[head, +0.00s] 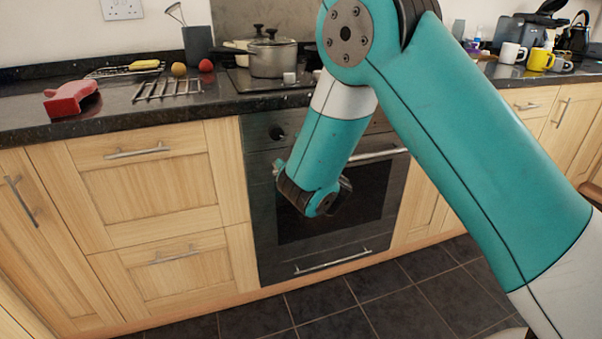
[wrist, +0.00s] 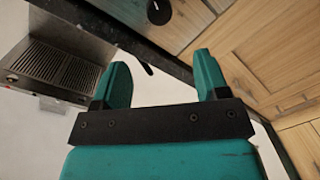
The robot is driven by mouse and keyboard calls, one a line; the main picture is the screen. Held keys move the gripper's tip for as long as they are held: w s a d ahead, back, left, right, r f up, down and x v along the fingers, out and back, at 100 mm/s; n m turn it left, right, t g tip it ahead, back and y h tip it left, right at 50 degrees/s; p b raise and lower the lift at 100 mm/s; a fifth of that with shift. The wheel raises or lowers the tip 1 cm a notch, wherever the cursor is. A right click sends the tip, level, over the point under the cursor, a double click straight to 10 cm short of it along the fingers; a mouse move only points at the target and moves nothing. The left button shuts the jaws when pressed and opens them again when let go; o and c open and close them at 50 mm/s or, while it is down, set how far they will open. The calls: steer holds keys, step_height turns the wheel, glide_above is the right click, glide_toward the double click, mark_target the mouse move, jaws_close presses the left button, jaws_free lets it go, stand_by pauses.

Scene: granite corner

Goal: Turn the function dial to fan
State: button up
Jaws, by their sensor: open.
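The oven (head: 262,215) is set under the granite worktop. A round black dial (head: 277,133) shows on the left of its control panel, and my arm covers the middle of the panel. In the wrist view a round black dial (wrist: 158,11) shows on the oven panel at the top edge. I cannot tell which dial is the function dial, and no markings or pointer can be read. My gripper (wrist: 161,62) is open and empty, its two teal fingers well apart and clear of the dial. In the head view my arm hides the jaws.
The oven door has a horizontal handle (head: 378,155) below the panel. A steel pot (head: 272,57) stands on the hob above. A red object (head: 72,98) and a wire rack (head: 168,88) lie on the worktop to the left. The tiled floor (head: 330,300) in front is clear.

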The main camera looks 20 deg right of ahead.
steer(key=shift+s+d+r+b, duration=0.1)
steer(key=shift+s+b, duration=0.6)
steer(key=shift+s, duration=0.65)
steer(key=shift+s+d+b, duration=0.1)
steer(key=shift+s+b, duration=0.55)
steer(key=shift+s, duration=0.7)
